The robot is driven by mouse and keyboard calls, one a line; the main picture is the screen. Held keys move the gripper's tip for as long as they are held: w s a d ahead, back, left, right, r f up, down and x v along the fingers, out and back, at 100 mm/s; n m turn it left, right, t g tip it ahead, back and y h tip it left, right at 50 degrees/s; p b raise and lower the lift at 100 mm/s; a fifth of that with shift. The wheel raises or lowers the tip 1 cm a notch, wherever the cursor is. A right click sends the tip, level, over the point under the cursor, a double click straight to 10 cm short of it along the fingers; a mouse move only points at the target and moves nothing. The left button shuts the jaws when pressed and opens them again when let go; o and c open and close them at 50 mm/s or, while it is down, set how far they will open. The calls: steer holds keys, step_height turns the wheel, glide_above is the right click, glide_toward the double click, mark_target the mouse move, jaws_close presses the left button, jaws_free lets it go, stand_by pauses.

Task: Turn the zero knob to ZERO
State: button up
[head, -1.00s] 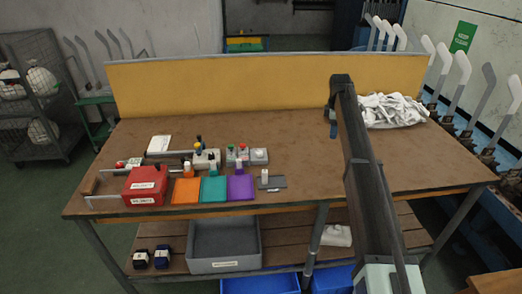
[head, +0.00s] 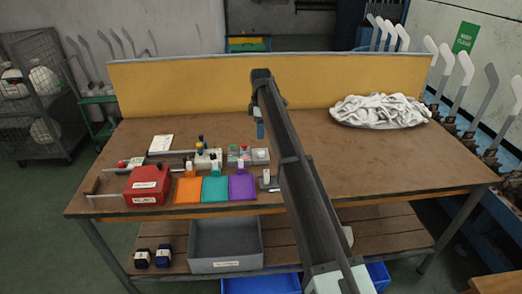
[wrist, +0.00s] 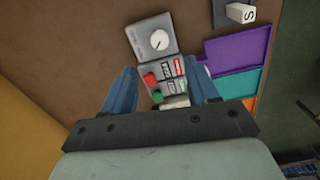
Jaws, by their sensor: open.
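The likely zero knob is a round white dial (wrist: 159,40) on a small grey box (wrist: 138,27) in the wrist view. A dark mark shows on it, but I cannot read its setting. In the head view the grey box (head: 261,156) sits at the right end of a row of devices. Beside it is a grey button box with a red button (wrist: 150,80) and a green button (wrist: 157,97). My gripper (wrist: 160,68) is open and empty, its blue fingers apart above the button box, with the knob just beyond the fingertips. In the head view my gripper (head: 261,130) hangs behind the boxes.
Purple (head: 242,187), teal (head: 215,189) and orange (head: 188,191) trays lie in front of the devices. A red box (head: 147,185) stands at left. White cloth (head: 380,110) lies at back right. The table's right half (head: 390,160) is mostly clear.

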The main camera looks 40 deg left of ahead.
mark_target(261, 152)
step_height(261, 152, down, 10)
steer(key=shift+f, duration=0.15)
stand_by(0.3)
steer(key=c, duration=1)
